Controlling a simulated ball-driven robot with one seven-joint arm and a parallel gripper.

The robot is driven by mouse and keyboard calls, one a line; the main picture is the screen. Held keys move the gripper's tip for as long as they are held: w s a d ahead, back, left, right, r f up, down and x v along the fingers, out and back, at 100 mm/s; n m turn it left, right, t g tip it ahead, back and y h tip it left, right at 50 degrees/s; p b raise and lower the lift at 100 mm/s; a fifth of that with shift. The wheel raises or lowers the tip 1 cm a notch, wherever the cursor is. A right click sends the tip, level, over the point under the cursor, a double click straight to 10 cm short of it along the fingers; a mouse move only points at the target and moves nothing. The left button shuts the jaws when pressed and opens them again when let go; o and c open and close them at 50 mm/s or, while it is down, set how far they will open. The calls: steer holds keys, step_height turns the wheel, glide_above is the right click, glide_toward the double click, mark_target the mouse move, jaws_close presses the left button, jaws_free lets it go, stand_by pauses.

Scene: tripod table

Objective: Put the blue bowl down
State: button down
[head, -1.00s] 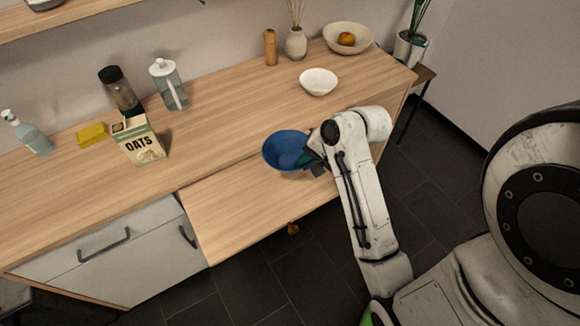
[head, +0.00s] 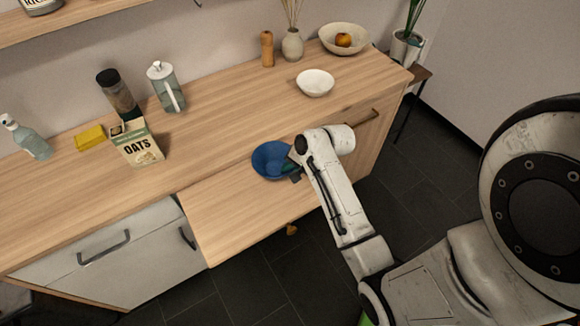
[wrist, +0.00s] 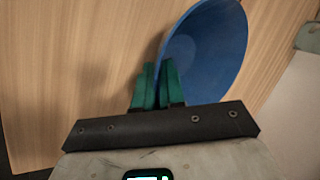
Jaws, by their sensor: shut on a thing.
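The blue bowl (head: 268,156) is over the pulled-out wooden board at the front of the counter in the head view. My gripper (head: 294,166) is at the bowl's right side, shut on its rim. In the wrist view the bowl (wrist: 212,45) stands tilted in the picture beside the green fingers of my gripper (wrist: 157,86), with wood behind it. The part of the rim between the fingers is mostly hidden. I cannot tell whether the bowl's base touches the wood.
The pull-out board (head: 235,225) is bare around the bowl. On the counter (head: 215,130) stand an oats box (head: 137,145), a white bowl (head: 315,83), a yellow block (head: 90,138), a glass jug (head: 168,90) and a dark-lidded jar (head: 118,95). A larger bowl (head: 333,45) holds an orange fruit.

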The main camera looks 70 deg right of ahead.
steer(key=shift+f, duration=0.1)
steer(key=c, duration=1.5)
jaws_free()
steer(key=v, duration=1.2)
steer(key=s+a+f+n+g, duration=0.2)
steer(key=a+n, duration=0.6)
steer(key=a, duration=0.1)
steer(key=s+a+f+n+g, duration=0.3)
steer(key=a+n, duration=0.6)
steer(key=a, duration=0.1)
steer(key=shift+s+a+f+g+h, duration=0.3)
steer(key=shift+a+f, duration=0.05)
